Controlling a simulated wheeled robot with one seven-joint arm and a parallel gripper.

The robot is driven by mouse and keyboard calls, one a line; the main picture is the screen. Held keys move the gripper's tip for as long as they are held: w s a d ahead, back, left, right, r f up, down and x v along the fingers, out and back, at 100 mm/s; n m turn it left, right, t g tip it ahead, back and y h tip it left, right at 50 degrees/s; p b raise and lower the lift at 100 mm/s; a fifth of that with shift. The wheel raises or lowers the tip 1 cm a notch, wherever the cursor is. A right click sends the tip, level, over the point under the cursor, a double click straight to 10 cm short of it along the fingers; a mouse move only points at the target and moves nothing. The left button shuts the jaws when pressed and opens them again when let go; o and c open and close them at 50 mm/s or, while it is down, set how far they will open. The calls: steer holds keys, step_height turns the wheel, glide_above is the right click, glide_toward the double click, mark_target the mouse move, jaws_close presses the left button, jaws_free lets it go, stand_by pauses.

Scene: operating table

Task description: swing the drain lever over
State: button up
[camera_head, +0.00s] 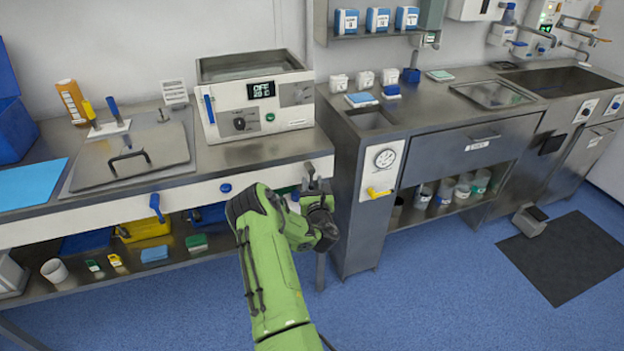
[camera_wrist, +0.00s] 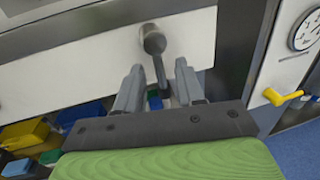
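A grey lever (camera_wrist: 155,48) with a round pivot is on the white front panel in the wrist view. Its handle hangs down, leaning slightly right, between my fingers. My gripper (camera_wrist: 159,68) is open around the handle, with a visible gap on each side. No label marks this as the drain lever.
A blue lever (camera_head: 156,206) and a blue knob (camera_head: 225,188) are on the same panel to the left. A yellow lever (camera_head: 379,192) sits below a gauge (camera_head: 385,158) on the cabinet to the right. The water bath (camera_head: 252,95) stands above.

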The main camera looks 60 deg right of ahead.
steer(key=shift+w+d, duration=0.2)
steer(key=shift+d, duration=0.05)
steer(key=shift+c, duration=0.3)
jaws_close()
